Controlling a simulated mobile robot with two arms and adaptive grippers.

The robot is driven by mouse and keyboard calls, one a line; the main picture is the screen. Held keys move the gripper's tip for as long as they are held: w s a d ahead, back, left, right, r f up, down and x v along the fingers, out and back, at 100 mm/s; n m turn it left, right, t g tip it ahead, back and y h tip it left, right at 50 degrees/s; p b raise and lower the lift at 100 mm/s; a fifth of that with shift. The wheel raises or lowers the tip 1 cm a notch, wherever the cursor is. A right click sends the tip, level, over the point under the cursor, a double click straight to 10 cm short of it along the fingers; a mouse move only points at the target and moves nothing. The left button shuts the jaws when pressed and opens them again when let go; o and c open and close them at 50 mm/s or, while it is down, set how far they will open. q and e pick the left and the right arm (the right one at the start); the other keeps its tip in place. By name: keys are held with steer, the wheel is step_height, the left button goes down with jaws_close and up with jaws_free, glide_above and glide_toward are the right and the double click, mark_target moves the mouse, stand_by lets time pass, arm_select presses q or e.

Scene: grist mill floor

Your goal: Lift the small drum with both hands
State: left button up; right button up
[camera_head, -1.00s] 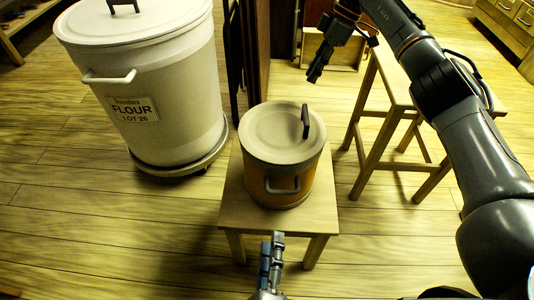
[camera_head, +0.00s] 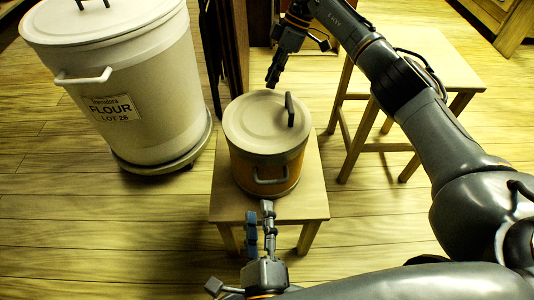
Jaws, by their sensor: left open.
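The small drum (camera_head: 243,165) is an orange-brown cylinder with a pale lid and a dark upright lid handle (camera_head: 290,109). It stands upright on a low wooden stool (camera_head: 312,195). A pale side handle (camera_head: 271,177) faces the near side. My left gripper (camera_head: 260,212) is open and empty, just in front of the drum below this handle. Whether it touches the stool edge is unclear. My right gripper (camera_head: 272,80) hangs beyond the drum's far rim, apart from the lid; its fingers look close together, and its opening is unclear. The drum's far side is hidden.
A large white flour bin (camera_head: 150,60) on a round base stands at the left. A taller wooden stool (camera_head: 425,72) stands at the right, behind my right arm. Dark upright boards (camera_head: 232,45) stand behind the drum. The plank floor at the front left is clear.

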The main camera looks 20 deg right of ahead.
mark_target(257, 185)
arm_select(q)
steer(key=x, duration=0.8)
arm_select(e)
steer(key=x, duration=0.8)
arm_select(q)
steer(key=c, duration=0.6)
arm_select(e)
jaws_close()
arm_select(q)
jaws_close()
arm_select(e)
steer(key=shift+r, duration=0.1)
steer(key=shift+w+r, duration=0.1)
